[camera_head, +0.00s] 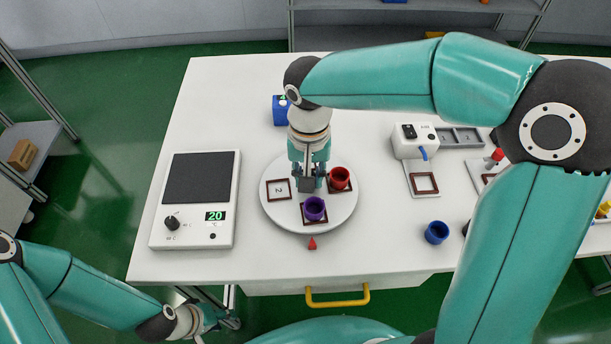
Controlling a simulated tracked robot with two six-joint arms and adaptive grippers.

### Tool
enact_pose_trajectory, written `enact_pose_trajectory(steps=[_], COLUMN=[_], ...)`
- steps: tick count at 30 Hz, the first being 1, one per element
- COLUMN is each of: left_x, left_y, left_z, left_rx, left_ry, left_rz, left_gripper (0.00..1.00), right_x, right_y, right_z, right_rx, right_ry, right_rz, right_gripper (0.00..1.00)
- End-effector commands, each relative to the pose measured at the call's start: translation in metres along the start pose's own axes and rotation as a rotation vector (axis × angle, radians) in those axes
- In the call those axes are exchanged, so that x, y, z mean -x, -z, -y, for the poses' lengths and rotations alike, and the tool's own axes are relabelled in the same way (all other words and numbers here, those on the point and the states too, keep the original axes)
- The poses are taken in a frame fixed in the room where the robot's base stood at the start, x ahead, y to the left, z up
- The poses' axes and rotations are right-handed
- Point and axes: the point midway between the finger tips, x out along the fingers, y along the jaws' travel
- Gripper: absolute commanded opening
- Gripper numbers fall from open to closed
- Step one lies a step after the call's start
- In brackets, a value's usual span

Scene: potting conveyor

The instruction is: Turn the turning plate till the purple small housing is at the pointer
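The round white turning plate (335,217) lies on the table. The purple small housing (314,208) sits in a brown-framed slot at its front, roughly in line with the red pointer (312,243) just off the front rim. A red housing (340,178) sits at the plate's right. A slot marked 2 (279,190) at the left is empty. My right gripper (308,184) points down over the plate's middle, behind the purple housing; its finger gap and any contact are unclear. My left gripper (208,322) is low at the bottom left, off the table, its fingers unclear.
A hotplate reading 20 (223,228) stands left of the plate. A blue block (281,110) stands behind it. My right arm crosses above the table's right side.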

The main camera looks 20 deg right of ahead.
Motion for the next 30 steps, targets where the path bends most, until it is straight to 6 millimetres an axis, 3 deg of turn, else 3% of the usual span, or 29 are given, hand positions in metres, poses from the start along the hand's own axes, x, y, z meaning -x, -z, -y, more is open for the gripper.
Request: enact_pose_trajectory(steps=[26,27,30], left_x=[-0.0038,-0.0038,-0.0038], left_y=[0.0,0.0,0.0], left_z=[0.0014,0.0014,0.0014], left_rx=[0.0,0.0,0.0], left_ry=[0.0,0.0,0.0], left_rz=[0.0,0.0,0.0], left_gripper=[0.4,0.4,0.4], right_x=[0.0036,0.0036,0.0032], right_y=[0.0055,0.0056,0.0048], right_z=[0.0002,0.0002,0.0001], right_rx=[-0.099,-0.099,-0.099], right_ry=[0.01,0.01,0.01], right_rz=[-0.019,-0.019,-0.016], right_gripper=[0.0,0.31,0.48])
